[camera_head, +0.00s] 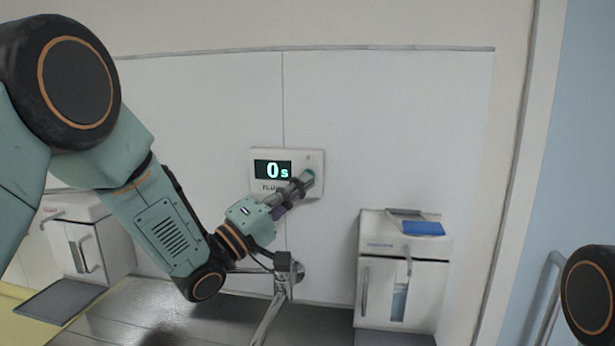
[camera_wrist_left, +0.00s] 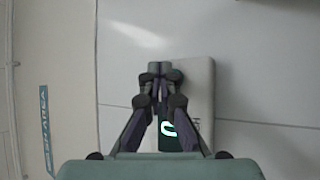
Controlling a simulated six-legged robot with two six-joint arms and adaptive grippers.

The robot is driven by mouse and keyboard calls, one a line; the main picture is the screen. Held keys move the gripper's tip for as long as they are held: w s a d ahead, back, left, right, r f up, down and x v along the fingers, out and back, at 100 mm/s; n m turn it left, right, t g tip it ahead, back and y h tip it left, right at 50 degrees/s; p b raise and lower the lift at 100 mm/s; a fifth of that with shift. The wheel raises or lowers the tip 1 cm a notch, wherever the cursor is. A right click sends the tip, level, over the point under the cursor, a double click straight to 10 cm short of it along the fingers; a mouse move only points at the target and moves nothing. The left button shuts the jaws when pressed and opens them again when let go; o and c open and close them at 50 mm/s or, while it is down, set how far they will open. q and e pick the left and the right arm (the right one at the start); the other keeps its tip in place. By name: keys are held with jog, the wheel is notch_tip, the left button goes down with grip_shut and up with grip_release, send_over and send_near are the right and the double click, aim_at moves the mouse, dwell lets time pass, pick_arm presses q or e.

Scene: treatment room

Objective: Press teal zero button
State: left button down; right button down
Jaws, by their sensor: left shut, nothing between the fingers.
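A white wall timer panel (camera_head: 288,156) hangs on the white wall, with a dark display (camera_head: 272,169) reading "0 s". The teal button (camera_head: 310,173) is at the right of the panel, partly hidden behind the tips of my left gripper (camera_head: 304,179). My left gripper is shut and empty, its tips at the button; I cannot tell if they touch it. In the left wrist view the shut gripper (camera_wrist_left: 160,70) covers part of the panel (camera_wrist_left: 203,88), and the button is hidden. My right gripper is out of view.
A tap (camera_head: 284,272) stands below the panel over a dark worktop (camera_head: 150,310). A white cabinet unit (camera_head: 400,290) with a blue item (camera_head: 423,228) on top is at right. Another white unit (camera_head: 108,243) is at left. The wall around the panel is clear.

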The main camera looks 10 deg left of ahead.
pick_arm(q)
jog(key=shift+s+r, duration=0.1)
jog(key=shift+s, duration=0.1)
jog(key=shift+s, duration=0.1)
jog(key=s, duration=0.4)
jog(key=shift+s+p, duration=0.3)
jog(key=shift+s, duration=0.1)
jog(key=shift+w, duration=0.15)
dwell(0.3)
jog(key=shift+s, duration=0.2)
